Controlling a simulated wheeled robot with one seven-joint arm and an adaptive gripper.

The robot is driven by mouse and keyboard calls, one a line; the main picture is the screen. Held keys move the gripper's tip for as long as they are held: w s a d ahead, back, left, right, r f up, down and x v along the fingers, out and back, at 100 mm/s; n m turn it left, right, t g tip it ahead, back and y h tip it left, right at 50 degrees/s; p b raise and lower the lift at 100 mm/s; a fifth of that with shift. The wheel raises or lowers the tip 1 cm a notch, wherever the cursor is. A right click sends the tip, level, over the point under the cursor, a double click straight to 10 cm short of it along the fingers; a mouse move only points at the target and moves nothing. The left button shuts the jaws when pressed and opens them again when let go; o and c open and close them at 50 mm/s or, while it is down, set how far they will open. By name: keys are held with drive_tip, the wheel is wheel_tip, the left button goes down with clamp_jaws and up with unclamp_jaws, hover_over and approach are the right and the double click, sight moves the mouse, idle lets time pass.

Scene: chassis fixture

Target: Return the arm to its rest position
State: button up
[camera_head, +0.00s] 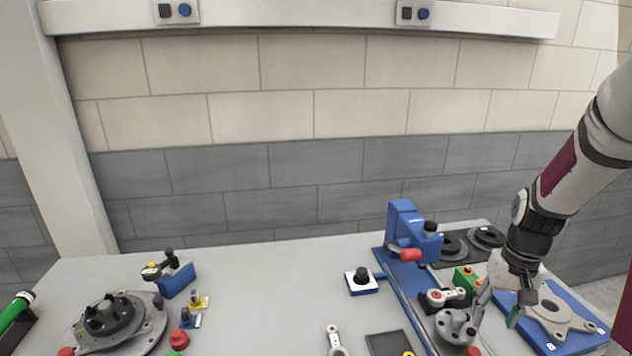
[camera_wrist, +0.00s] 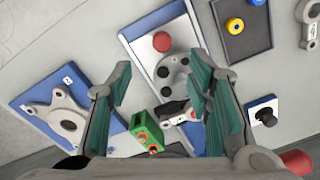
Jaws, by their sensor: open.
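My gripper (camera_head: 497,308) hangs low over the right side of the table, beside a grey round part with holes (camera_head: 455,327). In the wrist view my gripper (camera_wrist: 160,88) is open, its two green-lined fingers apart. Between and beyond the fingers, the grey part (camera_wrist: 173,75) shows on a blue and white plate, with nothing clearly held. My arm (camera_head: 575,165) reaches down from the upper right.
A blue press-like fixture (camera_head: 405,225) stands behind my gripper. A blue plate with a grey bracket (camera_head: 590,327) lies to the right. A green block (camera_head: 465,279) is close by. A round fixture (camera_head: 107,318) stands at left. The table's middle is mostly clear.

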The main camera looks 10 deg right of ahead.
drive_tip(key=s+a+r+n+t+h, duration=0.1)
drive_tip(key=a+r+n+t, duration=0.1)
drive_tip(key=a+r, duration=1.15)
drive_tip(key=s+a+r+n+t, duration=0.3)
drive_tip(key=s+a+r, duration=0.5)
drive_tip(key=s+a, duration=0.2)
drive_tip(key=shift+s+a+r+y, duration=0.3)
drive_tip(key=shift+s+a, duration=0.05)
drive_tip(key=shift+a, duration=0.1)
